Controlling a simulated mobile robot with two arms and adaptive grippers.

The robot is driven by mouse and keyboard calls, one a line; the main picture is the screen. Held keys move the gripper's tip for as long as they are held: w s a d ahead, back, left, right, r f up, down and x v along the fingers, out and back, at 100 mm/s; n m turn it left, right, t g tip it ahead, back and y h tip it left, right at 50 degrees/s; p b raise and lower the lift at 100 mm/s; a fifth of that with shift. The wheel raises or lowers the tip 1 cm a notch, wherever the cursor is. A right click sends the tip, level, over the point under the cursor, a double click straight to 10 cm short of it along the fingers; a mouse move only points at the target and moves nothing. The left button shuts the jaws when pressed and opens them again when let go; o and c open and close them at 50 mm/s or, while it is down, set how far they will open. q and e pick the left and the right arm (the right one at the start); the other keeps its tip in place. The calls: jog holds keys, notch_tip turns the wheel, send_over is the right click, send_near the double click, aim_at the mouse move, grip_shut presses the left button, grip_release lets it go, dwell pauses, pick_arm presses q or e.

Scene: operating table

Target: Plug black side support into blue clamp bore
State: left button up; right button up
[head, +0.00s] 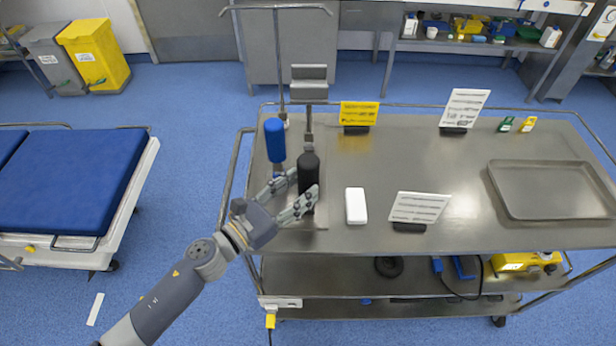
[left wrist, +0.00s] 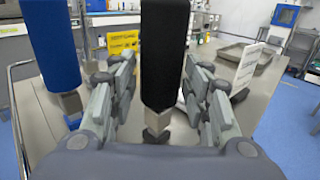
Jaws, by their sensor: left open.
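The black side support (head: 308,176) is an upright dark cylinder on the table, with a narrower top in the head view. My left gripper (head: 304,184) is open, with its fingers on either side of it. In the left wrist view the black side support (left wrist: 165,50) stands between the spread fingers of my left gripper (left wrist: 160,85), with a grey metal fitting below it. A blue cylinder (head: 275,140) stands just behind and left; it also shows in the left wrist view (left wrist: 52,40). A separate blue clamp and its bore cannot be made out. My right gripper is out of view.
The steel table (head: 450,220) holds a white box (head: 355,206), a white sign (head: 417,208), a yellow sign (head: 359,114) and a shallow tray (head: 553,190). A grey metal post (head: 309,115) stands behind the black support. Table space right of the white box is partly clear.

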aim_at(300, 187)
pick_arm(q)
jog(key=shift+x, duration=1.15)
jog(key=shift+w+d+r+p, duration=0.15)
jog(key=shift+w+d+p, duration=0.2)
jog(key=shift+d+p, duration=0.15)
jog(key=x, duration=0.2)
jog(key=p+x, duration=0.1)
jog(key=x, duration=0.1)
jog(key=shift+f, duration=0.25)
jog(key=shift+c, duration=1.3)
jog(key=c, duration=0.8)
